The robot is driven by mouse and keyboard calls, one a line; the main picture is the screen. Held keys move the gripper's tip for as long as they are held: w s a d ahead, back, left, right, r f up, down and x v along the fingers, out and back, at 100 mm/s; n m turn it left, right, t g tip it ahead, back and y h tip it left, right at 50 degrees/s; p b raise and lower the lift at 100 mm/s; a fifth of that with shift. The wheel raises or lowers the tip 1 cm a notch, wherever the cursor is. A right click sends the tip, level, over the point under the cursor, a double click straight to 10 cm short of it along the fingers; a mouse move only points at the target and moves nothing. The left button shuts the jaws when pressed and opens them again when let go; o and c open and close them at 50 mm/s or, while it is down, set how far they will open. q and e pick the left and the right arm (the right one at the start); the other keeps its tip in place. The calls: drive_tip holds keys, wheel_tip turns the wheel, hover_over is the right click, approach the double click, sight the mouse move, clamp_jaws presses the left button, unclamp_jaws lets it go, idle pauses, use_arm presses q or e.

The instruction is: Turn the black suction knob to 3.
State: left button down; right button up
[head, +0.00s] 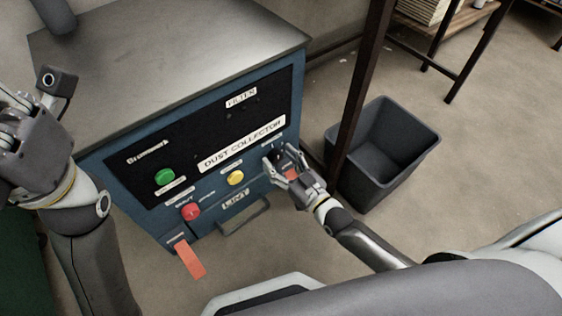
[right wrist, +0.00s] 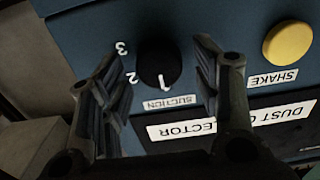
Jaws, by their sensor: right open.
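The black suction knob (right wrist: 158,62) is on the blue dust collector's front panel, above its SUCTION label (right wrist: 169,102) as pictured in the right wrist view, where lettering is upside down. The numerals 3, 2 and 1 show around its left and lower edge; I cannot tell its pointer's setting. My right gripper (right wrist: 160,72) is open, one finger on each side of the knob; I cannot tell if they touch it. In the head view the right gripper (head: 279,163) partly covers the knob. My left gripper (head: 12,125) is at the far left edge, partly cut off.
The dust collector (head: 170,45) also has a green button (head: 165,177), a yellow button (head: 236,178), a red knob (head: 190,211) and an orange-red tag (head: 189,259). A metal handle (head: 243,217) juts out below. A dark bin (head: 385,155) and a table leg (head: 361,85) stand to the right.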

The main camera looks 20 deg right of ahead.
drive_tip(key=shift+c, duration=0.3)
drive_tip(key=c, duration=0.9)
drive_tip(key=shift+c, duration=0.2)
